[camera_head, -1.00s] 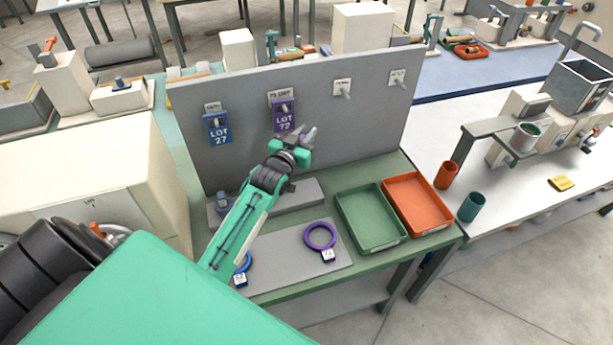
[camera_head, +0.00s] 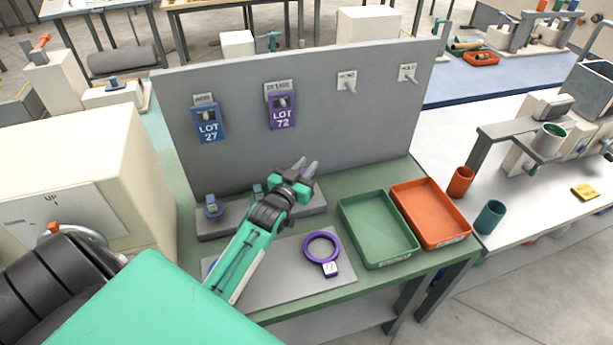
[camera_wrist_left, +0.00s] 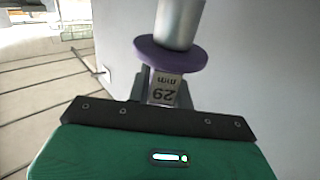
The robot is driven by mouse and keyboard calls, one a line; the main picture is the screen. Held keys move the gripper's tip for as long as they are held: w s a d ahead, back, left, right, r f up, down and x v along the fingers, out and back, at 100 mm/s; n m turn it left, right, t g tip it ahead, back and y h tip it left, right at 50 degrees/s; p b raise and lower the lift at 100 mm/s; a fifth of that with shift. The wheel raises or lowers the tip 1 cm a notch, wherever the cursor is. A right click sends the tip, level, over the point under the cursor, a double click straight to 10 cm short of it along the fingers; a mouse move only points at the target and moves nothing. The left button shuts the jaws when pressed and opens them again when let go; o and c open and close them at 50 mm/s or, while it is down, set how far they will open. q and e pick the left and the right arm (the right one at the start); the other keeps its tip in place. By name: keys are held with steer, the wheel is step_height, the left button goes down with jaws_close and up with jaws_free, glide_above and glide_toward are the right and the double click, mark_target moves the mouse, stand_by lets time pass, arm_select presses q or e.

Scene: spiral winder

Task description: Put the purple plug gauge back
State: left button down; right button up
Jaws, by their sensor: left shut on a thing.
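In the left wrist view, the purple plug gauge (camera_wrist_left: 160,54) has a purple collar, a silver cylinder and a tag reading 29 mm, upside down in the picture. My left gripper (camera_wrist_left: 164,88) is shut on it at the tag below the collar. In the head view my left gripper (camera_head: 304,172) is over the right part of the low grey rack (camera_head: 222,230), in front of the upright panel; the gauge is mostly hidden there. A teal piece (camera_head: 258,191) shows beside my wrist. My right gripper is not in view.
A purple ring (camera_head: 309,243) lies on a grey mat (camera_head: 283,288). Blue LOT 27 (camera_head: 208,128) and purple LOT 72 (camera_head: 282,113) tags hang on the panel (camera_head: 345,130). Green (camera_head: 377,232) and orange (camera_head: 430,212) trays stand to the right.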

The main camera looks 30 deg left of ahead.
arm_select(q)
step_height(320, 180, down, 2)
steer(key=shift+b, duration=0.45)
steer(key=shift+w+f, duration=0.15)
steer(key=shift+f, duration=0.2)
steer(key=shift+a+f, duration=0.1)
steer(key=c, duration=1.3)
jaws_free()
steer(key=shift+o, duration=0.2)
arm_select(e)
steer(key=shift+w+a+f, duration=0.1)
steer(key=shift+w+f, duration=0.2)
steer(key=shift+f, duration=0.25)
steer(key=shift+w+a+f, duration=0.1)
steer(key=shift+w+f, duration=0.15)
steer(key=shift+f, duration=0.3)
